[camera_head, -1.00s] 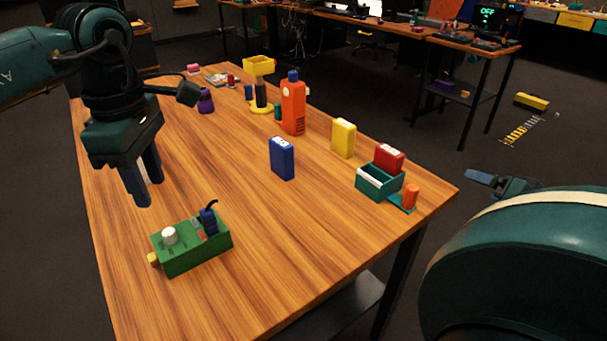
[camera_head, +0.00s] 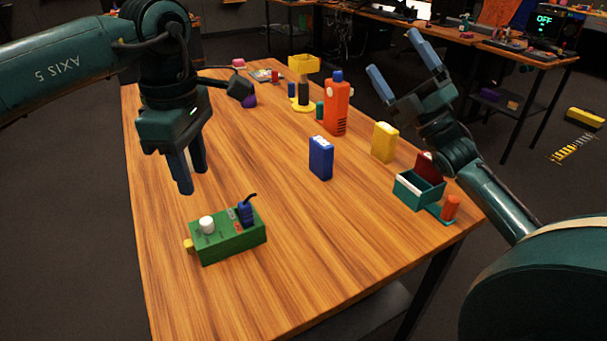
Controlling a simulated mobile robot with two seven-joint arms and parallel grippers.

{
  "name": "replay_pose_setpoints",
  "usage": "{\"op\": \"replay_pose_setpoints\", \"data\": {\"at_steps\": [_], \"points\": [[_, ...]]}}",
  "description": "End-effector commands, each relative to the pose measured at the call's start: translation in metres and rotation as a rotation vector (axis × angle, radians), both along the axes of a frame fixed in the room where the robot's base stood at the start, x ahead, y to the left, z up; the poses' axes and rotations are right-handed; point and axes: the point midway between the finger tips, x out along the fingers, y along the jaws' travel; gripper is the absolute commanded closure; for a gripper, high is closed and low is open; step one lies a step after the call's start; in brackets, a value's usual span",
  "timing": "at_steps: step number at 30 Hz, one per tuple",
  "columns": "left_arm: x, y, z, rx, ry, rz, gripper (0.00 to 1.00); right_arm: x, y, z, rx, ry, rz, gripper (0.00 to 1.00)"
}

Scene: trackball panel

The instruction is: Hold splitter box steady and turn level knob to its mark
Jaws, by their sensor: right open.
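The green splitter box (camera_head: 232,245) sits on the table near its front left. The white level knob (camera_head: 207,225) stands on the left part of its top; the mark is too small to make out. A dark blue plug (camera_head: 245,213) with a black cable stands at the right of the top, and a yellow piece (camera_head: 188,246) sticks out at the left end. My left gripper (camera_head: 192,183) points down above and behind the box, apart from it, its fingers slightly apart with nothing between them. My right gripper (camera_head: 396,58) is wide open and empty, raised beyond the table's right edge, fingers pointing up.
A blue box (camera_head: 320,158), a yellow box (camera_head: 383,142) and an orange bottle (camera_head: 337,108) stand mid-table. A teal tray (camera_head: 417,193) with a red box (camera_head: 429,168) and an orange cylinder (camera_head: 450,206) are at the right edge. Wood around the splitter box is clear.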

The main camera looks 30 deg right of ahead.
Motion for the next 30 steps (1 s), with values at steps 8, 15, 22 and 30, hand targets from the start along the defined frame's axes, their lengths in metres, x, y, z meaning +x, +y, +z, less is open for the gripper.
{"op": "replay_pose_setpoints", "data": {"at_steps": [8, 15, 22, 30], "points": [[0.000, 0.000, 0.000, 0.000, 0.000, 0.000, 0.64, 0.014, 0.114, -0.018, -0.632, -0.325, 0.094, 0.11], [0.000, 0.000, 0.000, 0.000, 0.000, 0.000, 0.64, 0.012, 0.184, -0.091, -1.192, -0.562, 0.314, 0.11], [0.000, 0.000, 0.000, 0.000, 0.000, 0.000, 0.64, 0.008, 0.191, -0.157, -1.565, -0.670, 0.545, 0.11], [0.000, 0.000, 0.000, 0.000, 0.000, 0.000, 0.64, 0.005, 0.190, -0.183, -1.687, -0.693, 0.644, 0.11]]}}
